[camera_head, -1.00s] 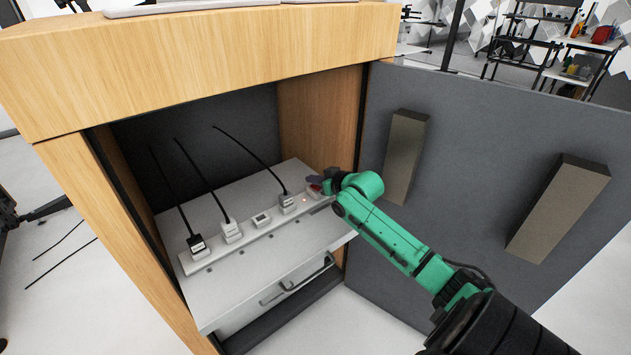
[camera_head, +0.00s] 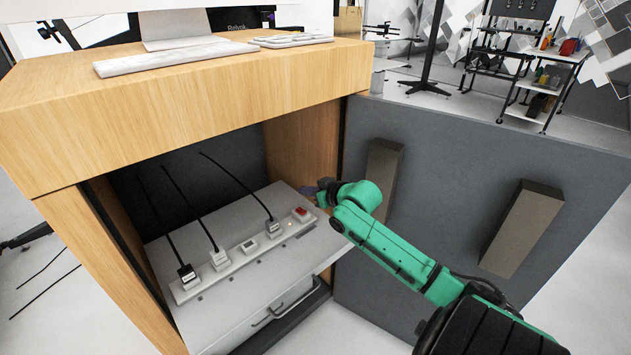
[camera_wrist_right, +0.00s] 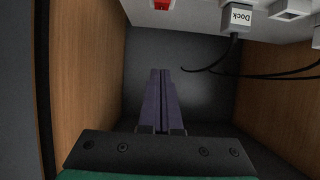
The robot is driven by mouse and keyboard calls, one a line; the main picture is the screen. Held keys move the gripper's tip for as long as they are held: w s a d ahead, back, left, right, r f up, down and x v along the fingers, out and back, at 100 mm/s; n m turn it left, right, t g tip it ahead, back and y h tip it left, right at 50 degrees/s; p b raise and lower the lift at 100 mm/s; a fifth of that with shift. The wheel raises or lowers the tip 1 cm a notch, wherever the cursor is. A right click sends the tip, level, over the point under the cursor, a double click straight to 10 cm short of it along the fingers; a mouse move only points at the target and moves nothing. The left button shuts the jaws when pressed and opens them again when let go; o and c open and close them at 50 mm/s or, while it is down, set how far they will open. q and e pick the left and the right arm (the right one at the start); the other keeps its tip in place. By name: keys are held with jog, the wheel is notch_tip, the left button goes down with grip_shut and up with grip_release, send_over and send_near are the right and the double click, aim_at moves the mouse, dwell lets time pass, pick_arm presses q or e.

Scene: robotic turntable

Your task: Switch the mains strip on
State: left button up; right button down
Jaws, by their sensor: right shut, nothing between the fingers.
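The white mains strip (camera_head: 208,281) lies on a grey shelf inside the open wooden cabinet. Its red switch (camera_head: 301,212) is at the far right end and is uncovered. A small reddish light (camera_head: 290,224) shows beside it. The switch is also at the top edge of the right wrist view (camera_wrist_right: 162,5), partly cut off. My right gripper (camera_head: 312,191) is just beyond the switch, apart from it. Its fingers (camera_wrist_right: 161,100) are together and empty in the wrist view. My left gripper is not in view.
Several plugs with black cables sit in the strip, one labelled Dock (camera_wrist_right: 240,17). The cabinet's right wooden wall (camera_head: 303,150) is close to my gripper. The open grey door (camera_head: 450,170) stands behind my right arm. A keyboard (camera_head: 165,57) lies on top.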

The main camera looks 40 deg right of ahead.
jog(key=s+r, duration=0.3)
jog(key=shift+s+p, duration=0.15)
jog(key=shift+p, duration=0.15)
dwell(0.3)
